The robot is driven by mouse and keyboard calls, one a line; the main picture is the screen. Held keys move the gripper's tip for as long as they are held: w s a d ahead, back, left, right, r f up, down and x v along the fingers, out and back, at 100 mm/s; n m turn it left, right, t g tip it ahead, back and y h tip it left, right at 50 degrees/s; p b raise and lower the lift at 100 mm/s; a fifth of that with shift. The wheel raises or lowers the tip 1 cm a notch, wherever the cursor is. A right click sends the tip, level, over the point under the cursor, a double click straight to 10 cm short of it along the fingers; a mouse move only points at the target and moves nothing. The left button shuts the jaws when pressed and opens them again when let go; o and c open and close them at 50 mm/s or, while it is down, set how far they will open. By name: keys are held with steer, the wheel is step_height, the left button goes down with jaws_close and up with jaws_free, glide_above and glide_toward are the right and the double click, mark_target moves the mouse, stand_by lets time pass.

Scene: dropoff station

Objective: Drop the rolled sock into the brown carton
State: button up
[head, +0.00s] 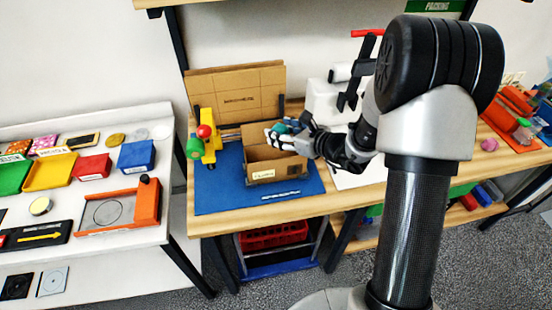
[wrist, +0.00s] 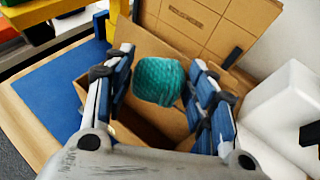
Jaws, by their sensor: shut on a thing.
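The rolled sock (wrist: 158,82) is a teal knitted ball. My gripper (wrist: 160,90) is shut on it, with a blue-padded finger on either side. In the wrist view the sock hangs over the opening of the brown carton (wrist: 122,132). In the head view the open carton (head: 274,171) stands on a blue mat with a label on its front. My gripper (head: 277,134) reaches in from the right at the carton's top, and a bit of the teal sock (head: 279,128) shows there. The carton's floor is mostly hidden.
The blue mat (head: 215,192) has free room left of the carton. A yellow stand with green and red parts (head: 210,140) is just left of the carton. Flat cardboard (head: 235,92) stands behind it. A white container (head: 325,101) stands behind to the right.

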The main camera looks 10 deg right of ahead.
steer(key=o, duration=1.1)
steer(key=shift+d+r, duration=0.1)
steer(key=v, duration=1.2)
